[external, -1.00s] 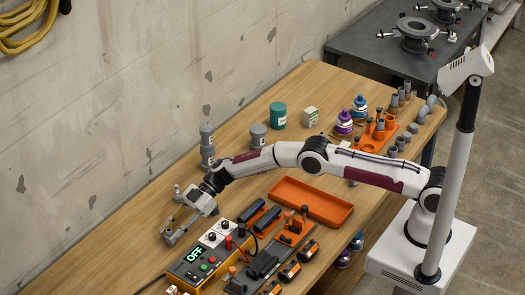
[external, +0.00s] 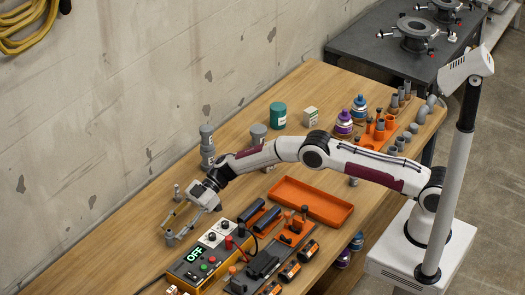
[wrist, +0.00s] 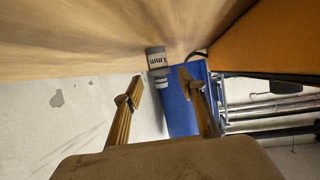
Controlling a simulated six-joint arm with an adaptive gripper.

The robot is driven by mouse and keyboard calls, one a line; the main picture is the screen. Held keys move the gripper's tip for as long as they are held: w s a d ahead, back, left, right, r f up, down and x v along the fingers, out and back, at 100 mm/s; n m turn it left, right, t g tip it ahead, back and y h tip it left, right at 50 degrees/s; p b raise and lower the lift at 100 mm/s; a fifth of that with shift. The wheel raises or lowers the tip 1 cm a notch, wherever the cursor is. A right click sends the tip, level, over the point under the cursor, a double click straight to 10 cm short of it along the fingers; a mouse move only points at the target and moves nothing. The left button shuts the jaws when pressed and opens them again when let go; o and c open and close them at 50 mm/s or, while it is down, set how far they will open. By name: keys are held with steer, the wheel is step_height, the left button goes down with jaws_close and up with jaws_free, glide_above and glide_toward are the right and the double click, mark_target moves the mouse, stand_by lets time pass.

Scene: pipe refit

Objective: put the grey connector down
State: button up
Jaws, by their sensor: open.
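The grey connector (external: 171,239) is a short grey piece standing on the wooden table, near the left end of the control box. In the wrist view a grey cylinder with a printed label (wrist: 157,60), which looks like this connector, appears upside down just beyond the fingertips and between their lines. My gripper (external: 174,223) is open and empty in the external view, its fingers angled down toward the connector. In the wrist view my gripper (wrist: 165,88) shows two fingers spread wide. Whether a fingertip still touches the connector is hard to tell.
A control box (external: 208,258) reading OFF stands close on the right. Stacked grey cylinders (external: 207,148) and an orange tray (external: 340,217) are farther along the table. The tabletop left of the gripper is clear.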

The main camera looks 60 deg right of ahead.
steer(key=shift+v, duration=5.1)
